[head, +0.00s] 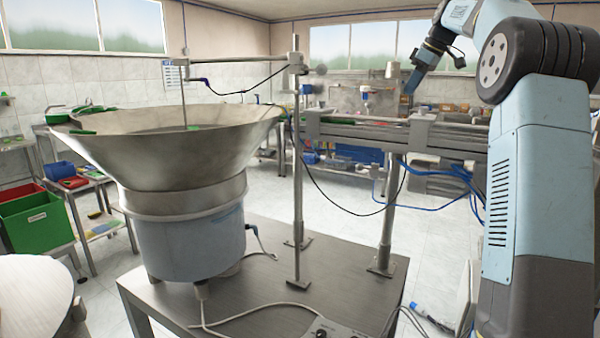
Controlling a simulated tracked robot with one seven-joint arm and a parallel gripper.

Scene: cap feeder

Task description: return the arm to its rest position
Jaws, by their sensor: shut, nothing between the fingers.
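My arm (540,180) rises along the right side of the picture, with its light blue link upright and a dark ribbed joint near the top. It bends over to the left at the top edge. My gripper (410,85) hangs at the upper right, pointing down and slightly left, small in the view. Its blue fingers appear together, with nothing seen between them. In the picture it is just above the feeder's rail (365,133); the gap between them is hard to judge.
A large steel bowl feeder (185,165) stands on a metal table (275,265) at left centre, with a thin post (298,160) beside it. A control box (335,331) and cables lie at the table's front. Green and red bins (35,222) stand far left. Floor shows behind the table.

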